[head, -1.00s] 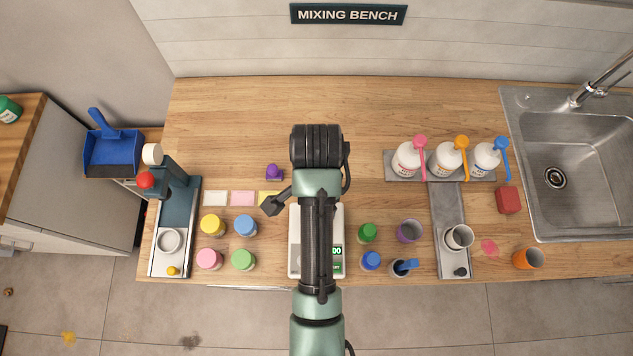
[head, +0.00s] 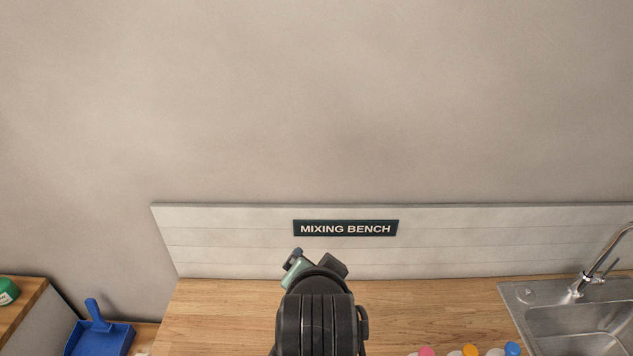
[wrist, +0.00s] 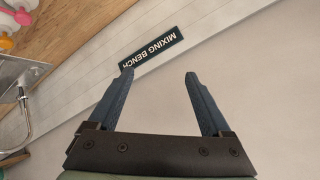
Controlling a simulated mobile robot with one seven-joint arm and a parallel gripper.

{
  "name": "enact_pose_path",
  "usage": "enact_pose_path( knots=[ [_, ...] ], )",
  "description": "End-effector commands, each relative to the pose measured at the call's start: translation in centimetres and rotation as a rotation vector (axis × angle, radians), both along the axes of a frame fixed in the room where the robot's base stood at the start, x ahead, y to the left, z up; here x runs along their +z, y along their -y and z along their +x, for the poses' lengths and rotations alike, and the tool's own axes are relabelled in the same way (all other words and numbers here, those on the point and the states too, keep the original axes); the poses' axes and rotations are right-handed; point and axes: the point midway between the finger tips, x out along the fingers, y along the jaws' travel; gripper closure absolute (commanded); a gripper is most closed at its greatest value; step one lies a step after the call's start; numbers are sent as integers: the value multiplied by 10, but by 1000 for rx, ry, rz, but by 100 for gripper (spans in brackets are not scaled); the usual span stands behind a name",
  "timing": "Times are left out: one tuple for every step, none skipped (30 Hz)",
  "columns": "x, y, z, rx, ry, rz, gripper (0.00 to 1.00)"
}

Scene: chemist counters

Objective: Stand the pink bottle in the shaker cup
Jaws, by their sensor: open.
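My gripper is open and empty in the wrist view (wrist: 159,73), its two dark blue fingers spread apart in front of the back wall. In the head view my arm reaches up toward the back wall, with the gripper (head: 308,266) partly hidden behind my wrist. One second ago, the pink-lidded bottle stood at the front left of the bench, just right of a dark shaker-like stand holding a pale round cup.
The back of the wooden bench (head: 220,310) is clear. White bottles with pink (head: 426,351), orange (head: 470,350) and blue (head: 512,349) tops show at the lower right edge. A sink (head: 575,325) is at right, a blue dustpan (head: 98,335) at lower left. The MIXING BENCH sign (head: 345,228) hangs behind.

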Motion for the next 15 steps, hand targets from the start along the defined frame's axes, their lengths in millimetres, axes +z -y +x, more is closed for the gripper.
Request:
enact_pose_path(
  knots=[
    [54,0,15,40,176,-55,17],
    [85,0,20,60,273,-93,17],
    [126,-1,23,82,403,-146,17],
    [157,-1,22,94,498,-188,17],
    [187,-2,20,103,592,-231,17],
    [227,-2,12,107,716,-291,17],
    [256,-2,4,106,806,-334,17],
    [283,-2,-5,101,890,-377,17],
    [315,-2,-20,90,996,-435,17],
    [337,-2,-32,79,1067,-474,17],
    [356,-2,-44,66,1133,-512,17],
    [378,-1,-60,47,1212,-556,17],
    [392,-1,-71,32,1264,-587,17],
    [404,-1,-81,19,1308,-614,17],
    [417,-1,-93,1,1355,-644,17]
  ],
)
